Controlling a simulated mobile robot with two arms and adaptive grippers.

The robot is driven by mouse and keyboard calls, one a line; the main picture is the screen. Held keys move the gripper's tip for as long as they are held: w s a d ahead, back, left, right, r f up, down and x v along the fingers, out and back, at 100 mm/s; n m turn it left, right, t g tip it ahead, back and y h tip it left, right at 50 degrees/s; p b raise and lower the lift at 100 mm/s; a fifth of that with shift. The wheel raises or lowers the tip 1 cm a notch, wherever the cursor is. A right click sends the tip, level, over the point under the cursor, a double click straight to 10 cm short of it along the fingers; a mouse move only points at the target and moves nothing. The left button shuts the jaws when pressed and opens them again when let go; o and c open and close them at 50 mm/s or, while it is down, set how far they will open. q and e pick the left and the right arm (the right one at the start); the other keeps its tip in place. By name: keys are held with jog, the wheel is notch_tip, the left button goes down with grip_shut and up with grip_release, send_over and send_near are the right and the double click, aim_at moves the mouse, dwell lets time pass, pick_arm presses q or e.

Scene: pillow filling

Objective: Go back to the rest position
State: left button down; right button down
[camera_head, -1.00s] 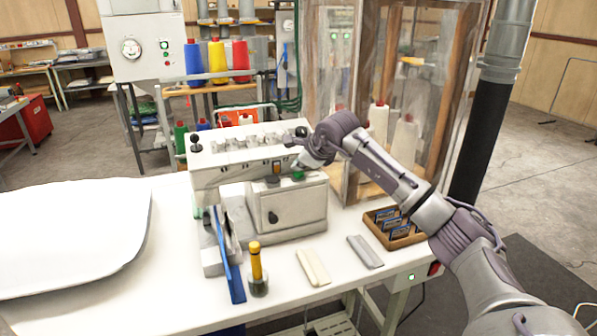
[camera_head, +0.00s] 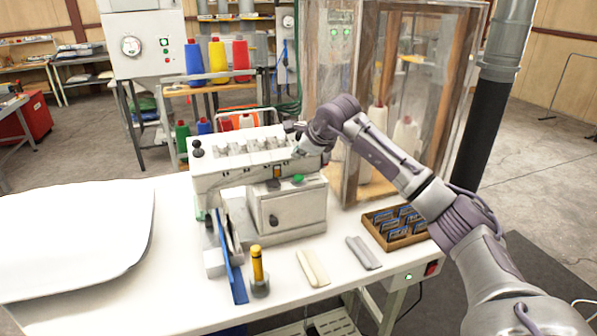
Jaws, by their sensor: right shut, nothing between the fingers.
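My right arm comes in from the lower right. Its shut, empty gripper (camera_head: 301,148) points left, in front of the upper right end of the white sewing machine (camera_head: 235,165). It is small in the picture, and whether it touches the machine cannot be told. A green button (camera_head: 298,178) on the machine's front shows just below the gripper, apart from it. My left gripper is not in view.
The white table (camera_head: 180,270) bears a white pillow (camera_head: 70,235) at left. In front of the machine are a yellow-handled tool (camera_head: 257,265) and two flat bars (camera_head: 312,268). A wooden tray (camera_head: 395,242) and clear-walled cabinet (camera_head: 345,120) stand near my right arm.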

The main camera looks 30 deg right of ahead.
jog(key=shift+r, duration=0.45)
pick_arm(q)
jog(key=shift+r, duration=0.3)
